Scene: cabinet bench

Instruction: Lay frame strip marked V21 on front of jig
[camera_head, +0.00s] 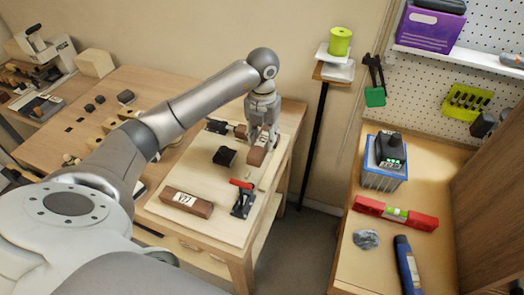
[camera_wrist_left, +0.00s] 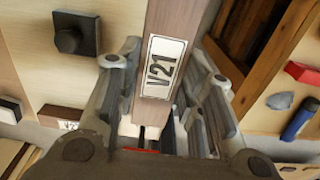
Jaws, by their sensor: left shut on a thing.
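My left gripper (camera_head: 262,128) is shut on a brown wooden frame strip (camera_head: 257,156) above the right part of the pale jig board (camera_head: 220,226). In the left wrist view the strip (camera_wrist_left: 174,22) runs between the fingers, and its white label reads V21. A similar brown strip (camera_head: 186,202) with a white label lies on the board's front left; its end also shows in the left wrist view (camera_wrist_left: 63,122), but I cannot read its label surely. A black block (camera_head: 225,156) and a red-handled clamp (camera_head: 242,198) are fixed on the board. My right gripper is out of view.
A wooden bench (camera_head: 135,82) holds small dark blocks left of the board.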

